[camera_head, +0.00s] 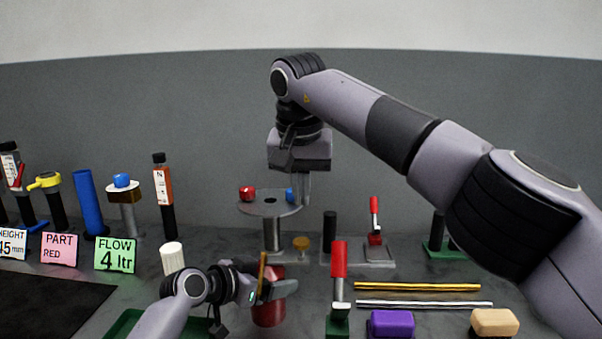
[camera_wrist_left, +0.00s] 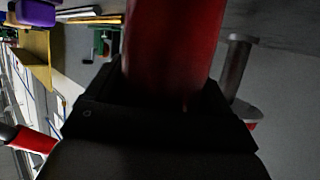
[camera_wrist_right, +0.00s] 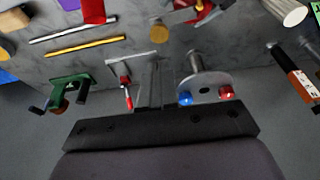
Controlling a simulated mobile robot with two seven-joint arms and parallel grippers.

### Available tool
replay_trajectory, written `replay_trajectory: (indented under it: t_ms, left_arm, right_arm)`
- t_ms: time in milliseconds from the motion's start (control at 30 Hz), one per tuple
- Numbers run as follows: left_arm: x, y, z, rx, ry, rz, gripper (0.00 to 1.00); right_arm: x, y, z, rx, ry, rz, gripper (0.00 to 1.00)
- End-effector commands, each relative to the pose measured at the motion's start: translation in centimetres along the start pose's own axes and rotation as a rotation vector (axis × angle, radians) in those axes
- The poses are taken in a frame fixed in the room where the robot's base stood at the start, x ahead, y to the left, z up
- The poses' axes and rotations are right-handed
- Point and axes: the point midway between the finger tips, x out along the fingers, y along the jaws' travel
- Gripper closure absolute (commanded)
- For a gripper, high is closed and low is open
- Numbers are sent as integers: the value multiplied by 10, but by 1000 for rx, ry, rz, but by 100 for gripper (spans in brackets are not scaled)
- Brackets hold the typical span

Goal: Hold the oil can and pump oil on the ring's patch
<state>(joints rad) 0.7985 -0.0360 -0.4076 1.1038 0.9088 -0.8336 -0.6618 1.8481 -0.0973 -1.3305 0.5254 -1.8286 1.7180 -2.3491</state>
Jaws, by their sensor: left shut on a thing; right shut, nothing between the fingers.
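My left gripper (camera_head: 278,290) is shut on a red can (camera_head: 268,315), apparently the oil can. It holds the can upright at the front middle. The can fills the top of the left wrist view (camera_wrist_left: 172,45). A thin brass-coloured piece (camera_head: 262,272) stands at its top. A round grey plate (camera_head: 268,207) with a central hole, possibly the ring, sits level on a post, with a red knob (camera_head: 247,193) and a blue knob (camera_head: 290,194) on it. I cannot make out a patch. My right gripper (camera_head: 306,188) is shut and empty, over the plate's right rim in the head view.
A red-handled toggle clamp (camera_head: 375,222) stands right of the plate; another red handle (camera_head: 339,262) stands nearer. Two rods (camera_head: 418,287), a purple block (camera_head: 392,323) and a tan block (camera_head: 494,322) lie front right. Label cards (camera_head: 115,255) and tools stand left. A white cylinder (camera_head: 172,258) stands behind my left arm.

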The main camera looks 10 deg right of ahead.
Motion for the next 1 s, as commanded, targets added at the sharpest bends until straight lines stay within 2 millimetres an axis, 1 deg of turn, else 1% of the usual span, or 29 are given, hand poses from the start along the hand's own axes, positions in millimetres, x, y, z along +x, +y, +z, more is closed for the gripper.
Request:
replay_trajectory:
  t_ms: [33,200,400,567,900,1000]
  left_arm:
    - [0,-1,0,1,0,-1,69]
    - [0,0,0,1,0,-1,69]
    - [0,0,0,1,0,-1,69]
    - [0,0,0,1,0,-1,69]
    - [0,0,0,1,0,-1,69]
    - [0,0,0,1,0,0,69]
  right_arm:
    - [13,0,1,0,-5,0,100]
    - [47,0,1,-1,-3,-1,100]
    - [69,0,8,-1,-2,0,100]
    - [78,0,11,1,0,-1,100]
    - [80,0,11,1,1,0,100]
    - [84,0,12,0,0,1,100]
